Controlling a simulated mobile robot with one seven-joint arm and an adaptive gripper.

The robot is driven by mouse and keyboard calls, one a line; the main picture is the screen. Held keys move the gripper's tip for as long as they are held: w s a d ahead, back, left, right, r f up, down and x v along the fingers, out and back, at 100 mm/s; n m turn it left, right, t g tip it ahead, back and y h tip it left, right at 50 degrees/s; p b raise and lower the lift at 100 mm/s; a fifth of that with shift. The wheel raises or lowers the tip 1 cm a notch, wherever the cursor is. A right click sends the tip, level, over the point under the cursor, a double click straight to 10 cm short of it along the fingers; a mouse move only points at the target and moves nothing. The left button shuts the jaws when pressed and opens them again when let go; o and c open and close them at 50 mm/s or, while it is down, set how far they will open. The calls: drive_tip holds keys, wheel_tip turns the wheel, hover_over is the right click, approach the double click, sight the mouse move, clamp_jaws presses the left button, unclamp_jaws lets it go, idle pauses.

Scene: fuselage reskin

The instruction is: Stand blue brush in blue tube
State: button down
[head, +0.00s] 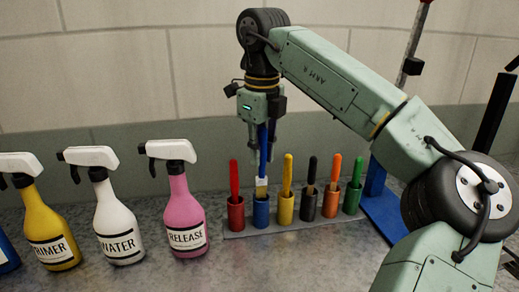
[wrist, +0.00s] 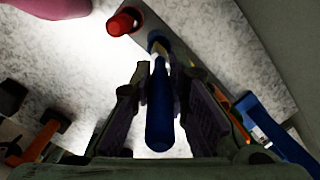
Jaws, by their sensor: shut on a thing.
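My gripper (head: 262,155) is shut on the handle of the blue brush (head: 263,137), which hangs upright with its pale bristles down. The brush also shows between the fingers in the wrist view (wrist: 159,110). The blue tube (head: 261,213) stands in the rack directly below the brush. The bristle end is at the tube's mouth; I cannot tell whether it is just above the rim or slightly inside. In the wrist view the blue tube (wrist: 157,38) shows partly, behind the brush's far end.
The grey rack (head: 290,228) also holds red (head: 236,213), yellow (head: 285,210), black (head: 307,207), orange (head: 331,205) and green (head: 352,200) tubes, each with a brush. Spray bottles, including pink RELEASE (head: 185,215), stand left. A blue stand base (head: 385,212) is right.

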sight(259, 176)
drive_tip(key=shift+f+b, duration=1.05)
drive_tip(key=shift+f, duration=0.75)
drive_tip(key=c, duration=1.5)
unclamp_jaws()
drive_tip(key=shift+o, duration=0.7)
drive_tip(key=o, duration=0.4)
wheel_tip(259, 176, up, 5)
drive_tip(key=p, duration=0.5)
drive_tip(key=shift+r, duration=2.55)
